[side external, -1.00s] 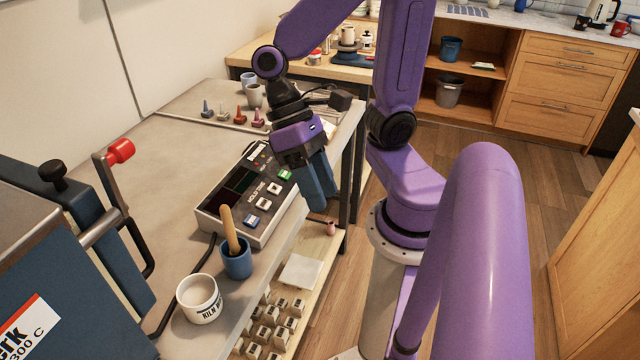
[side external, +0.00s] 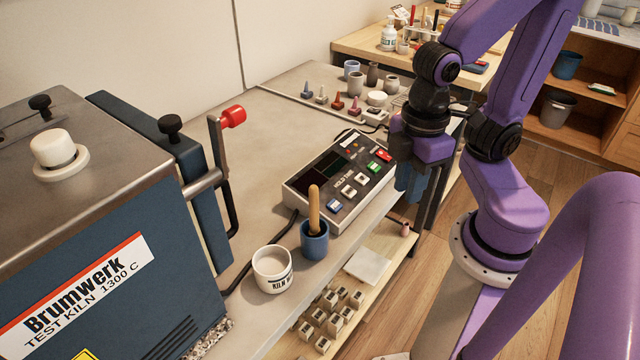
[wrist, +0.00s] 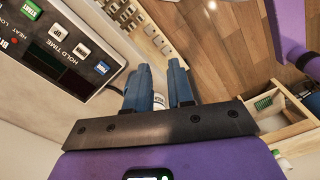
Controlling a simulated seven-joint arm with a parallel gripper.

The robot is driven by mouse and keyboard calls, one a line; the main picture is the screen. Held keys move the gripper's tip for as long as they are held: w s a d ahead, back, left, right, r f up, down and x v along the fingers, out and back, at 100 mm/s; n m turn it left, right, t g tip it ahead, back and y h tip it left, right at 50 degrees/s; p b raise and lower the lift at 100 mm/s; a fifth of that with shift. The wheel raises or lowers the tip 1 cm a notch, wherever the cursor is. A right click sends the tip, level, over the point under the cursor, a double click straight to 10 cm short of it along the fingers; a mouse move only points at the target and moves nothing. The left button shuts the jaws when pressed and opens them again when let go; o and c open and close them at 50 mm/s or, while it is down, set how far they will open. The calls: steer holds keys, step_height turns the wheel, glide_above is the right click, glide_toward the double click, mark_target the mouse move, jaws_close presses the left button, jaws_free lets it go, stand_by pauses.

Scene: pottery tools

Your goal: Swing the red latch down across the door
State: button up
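The red latch is a bar with a red knob (side external: 233,117) on its upper end. It stands upright on a metal pivot (side external: 203,184) beside the dark blue door (side external: 208,225) of the kiln (side external: 120,260). My gripper (side external: 408,188) is well to the right of the latch, at the table's right edge beyond the control box, pointing down. In the wrist view the two blue fingers (wrist: 162,80) are apart with a gap between them, and nothing is gripped. The latch is not in the wrist view.
A control box (side external: 340,175) with buttons lies between the kiln and my gripper. A blue cup (side external: 314,243) holding a wooden-handled tool and a white mug (side external: 272,270) stand near the front edge. Small coloured cones (side external: 337,102) stand at the back. The table (side external: 265,150) behind the latch is clear.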

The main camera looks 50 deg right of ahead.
steer(key=w+a+r+n+t, duration=0.1)
steer(key=a+r, duration=0.1)
steer(key=r, duration=0.1)
steer(key=w+a+r+n+t+y, duration=0.1)
steer(key=w+a+r, duration=0.1)
steer(key=a+r, duration=0.1)
steer(key=w+a+r+n, duration=0.1)
steer(key=a+r, duration=0.2)
steer(key=r, duration=0.2)
steer(key=shift+w+a+t+y, duration=0.2)
steer(key=shift+w+t+y, duration=0.05)
steer(key=shift+t+y, duration=0.15)
jaws_close()
steer(key=w+a+r+n+t+y, duration=0.1)
steer(key=a+r+n+t+y, duration=0.3)
steer(key=r, duration=1)
steer(key=w+a+f+m+g+h, duration=0.1)
steer(key=w+a+f+m, duration=0.1)
steer(key=w+a+f, duration=0.3)
steer(key=shift+w+f, duration=1.55)
steer(key=shift+w, duration=0.25)
steer(key=shift+w+g, duration=0.1)
steer(key=shift+g, duration=0.2)
